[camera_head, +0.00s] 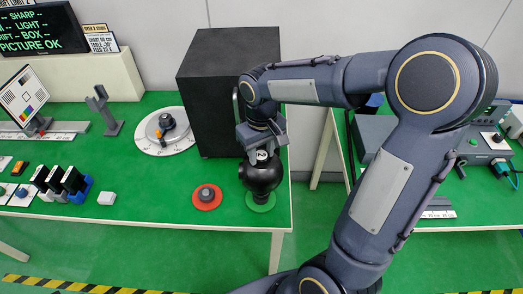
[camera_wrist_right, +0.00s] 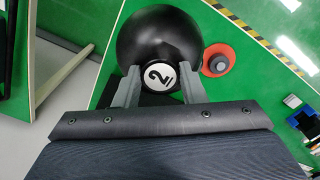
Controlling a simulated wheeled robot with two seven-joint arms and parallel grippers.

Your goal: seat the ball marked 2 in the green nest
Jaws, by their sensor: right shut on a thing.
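The black ball marked 2 (camera_head: 260,176) is at the front right of the green table, with a white cap bearing the number on top. My right gripper (camera_head: 263,152) points down and is shut on it; in the right wrist view the fingers (camera_wrist_right: 158,82) stand on either side of the white cap of the ball (camera_wrist_right: 158,28). The green nest (camera_head: 262,206) is directly under the ball, a flat green disc with a dark post partly hidden by the ball. Whether the ball touches the post I cannot tell. My left gripper is not in view.
A red nest (camera_head: 207,199) with a dark post is just left of the ball, also in the right wrist view (camera_wrist_right: 217,51). A tall black box (camera_head: 225,90) stands close behind. A round dial (camera_head: 166,132) is further left. The table's front edge is close.

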